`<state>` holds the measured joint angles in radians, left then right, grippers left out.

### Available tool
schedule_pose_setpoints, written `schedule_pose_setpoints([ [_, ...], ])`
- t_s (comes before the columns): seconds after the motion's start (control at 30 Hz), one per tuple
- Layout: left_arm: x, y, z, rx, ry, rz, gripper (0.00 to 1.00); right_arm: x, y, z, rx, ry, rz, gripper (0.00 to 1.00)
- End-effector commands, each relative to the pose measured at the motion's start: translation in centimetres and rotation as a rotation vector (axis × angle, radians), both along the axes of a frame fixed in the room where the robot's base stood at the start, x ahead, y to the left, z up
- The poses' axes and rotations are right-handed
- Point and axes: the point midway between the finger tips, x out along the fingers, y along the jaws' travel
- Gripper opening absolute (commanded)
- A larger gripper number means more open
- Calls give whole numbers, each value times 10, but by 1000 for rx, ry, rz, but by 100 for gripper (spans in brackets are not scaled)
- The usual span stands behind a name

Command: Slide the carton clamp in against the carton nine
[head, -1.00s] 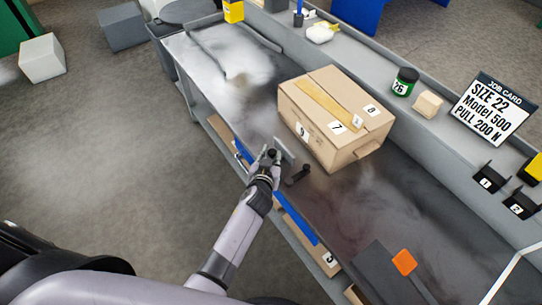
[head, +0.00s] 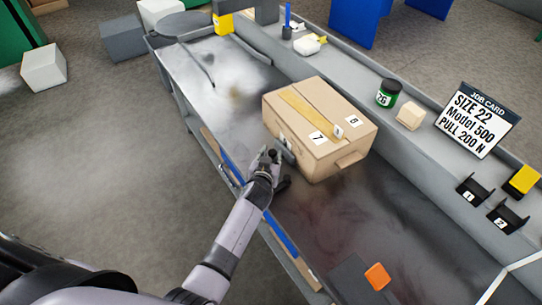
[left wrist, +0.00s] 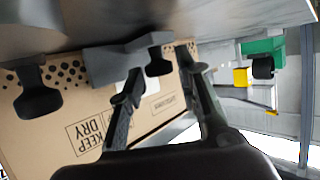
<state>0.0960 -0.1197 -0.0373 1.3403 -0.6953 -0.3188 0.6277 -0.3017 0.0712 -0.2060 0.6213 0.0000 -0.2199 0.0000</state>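The carton clamp, a grey plate (head: 284,151) with black knobs, stands at that face, touching or nearly touching. In the left wrist view the grey clamp (left wrist: 112,66) lies across the carton's printed side (left wrist: 70,110). My left gripper (head: 264,158) is behind the clamp. In the left wrist view its fingers (left wrist: 160,80) are spread, one each side of a black knob, with gaps visible. My right gripper is out of view.
A green jar (head: 388,93), a tan block (head: 410,116) and the job card (head: 477,120) stand on the back ledge. Black numbered brackets (head: 474,190) sit at the right. An orange piece (head: 377,276) lies near the front. The bench left of the carton is mostly clear.

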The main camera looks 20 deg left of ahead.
Motion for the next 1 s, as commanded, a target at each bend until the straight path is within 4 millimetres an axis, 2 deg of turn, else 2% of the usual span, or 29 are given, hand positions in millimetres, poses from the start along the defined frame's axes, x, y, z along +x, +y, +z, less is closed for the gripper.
schedule_pose_setpoints([
  [0.13, 0, 0, 0, 0, 0, 0, 43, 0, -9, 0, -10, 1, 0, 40],
  [0.43, -1, 0, 0, 0, 1, 0, 43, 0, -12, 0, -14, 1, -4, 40],
  [0.57, -8, -1, 2, 1, 1, 0, 43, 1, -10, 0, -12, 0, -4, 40],
  [0.77, -35, -4, 12, -1, 2, 0, 43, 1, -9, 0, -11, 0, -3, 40],
  [1.0, -77, -9, 30, -1, 2, 0, 43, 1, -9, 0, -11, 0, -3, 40],
])
